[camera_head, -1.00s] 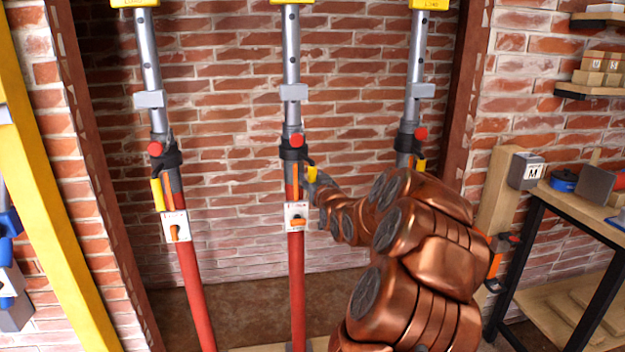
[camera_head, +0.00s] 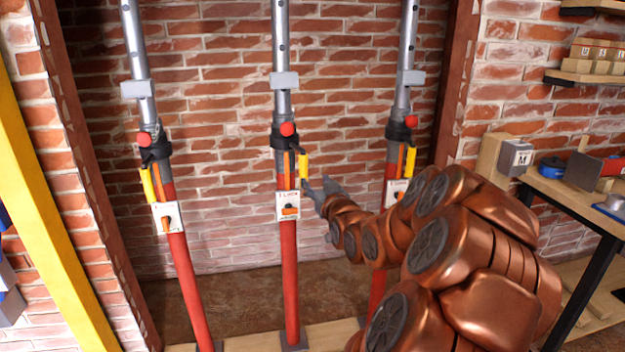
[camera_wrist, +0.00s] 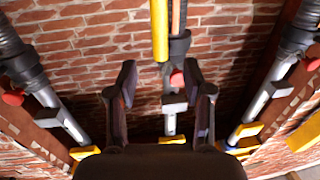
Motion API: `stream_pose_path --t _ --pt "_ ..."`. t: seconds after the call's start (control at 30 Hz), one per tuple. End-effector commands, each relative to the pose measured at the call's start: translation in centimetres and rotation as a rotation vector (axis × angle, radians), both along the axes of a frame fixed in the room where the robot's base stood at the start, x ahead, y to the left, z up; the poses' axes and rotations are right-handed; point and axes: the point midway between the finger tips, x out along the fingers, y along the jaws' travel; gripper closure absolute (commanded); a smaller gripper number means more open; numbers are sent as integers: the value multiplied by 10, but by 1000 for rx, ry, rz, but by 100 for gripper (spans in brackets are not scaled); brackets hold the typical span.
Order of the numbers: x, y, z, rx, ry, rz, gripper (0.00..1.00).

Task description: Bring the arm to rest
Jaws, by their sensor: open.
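My gripper (camera_head: 318,188) is at the end of my copper-coloured arm, just right of the middle prop's yellow handle (camera_head: 303,166). In the wrist view my gripper (camera_wrist: 162,90) has its two dark fingers wide apart with nothing held between them. The middle prop (camera_head: 288,250) is a red and grey post with a red knob (camera_head: 288,129) and a white plate with an orange lever (camera_head: 290,211). In the wrist view the yellow handle (camera_wrist: 159,30) shows above the gap between the fingers. Contact between fingers and handle cannot be told.
A left prop (camera_head: 190,275) and a right prop (camera_head: 377,288), partly behind my arm, stand either side. A brick wall (camera_head: 220,220) is behind. A workbench (camera_head: 570,200) with a blue pot (camera_head: 552,167) is at right, and a yellow beam (camera_head: 50,230) at left.

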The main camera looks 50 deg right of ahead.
Motion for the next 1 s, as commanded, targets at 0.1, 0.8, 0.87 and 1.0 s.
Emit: stream_pose_path --t 0.1,0.8,0.87,1.0 --pt "-5 2 1 -1 0 -1 49" --pt "-5 5 0 1 3 2 49" --pt "-2 9 -3 7 19 10 49" --pt "14 38 -25 51 125 55 49"
